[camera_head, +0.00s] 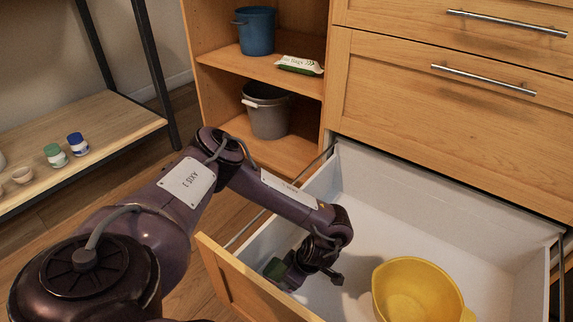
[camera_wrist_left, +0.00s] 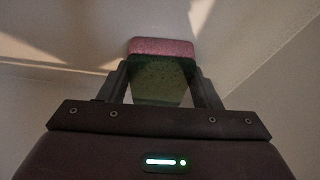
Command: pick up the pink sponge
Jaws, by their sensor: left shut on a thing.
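The pink sponge (camera_wrist_left: 162,47) is between the fingers of my left gripper (camera_wrist_left: 160,78) in the left wrist view. Its dark green side faces the camera, with a pink strip at the far end. The fingers are shut on its two sides. In the head view my left gripper (camera_head: 296,271) reaches down inside the open drawer (camera_head: 345,215), close to its front left corner. A dark green part of the sponge (camera_head: 274,268) shows beside it. Whether the sponge touches the drawer floor cannot be told. My right gripper is not in view.
A yellow bowl (camera_head: 415,290) stands in the drawer right of my gripper. The drawer's back is clear. A shelf behind holds a blue bucket (camera_head: 255,31), a grey bucket (camera_head: 267,110) and a green-white pack (camera_head: 299,65). Small jars (camera_head: 77,144) stand on a left shelf.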

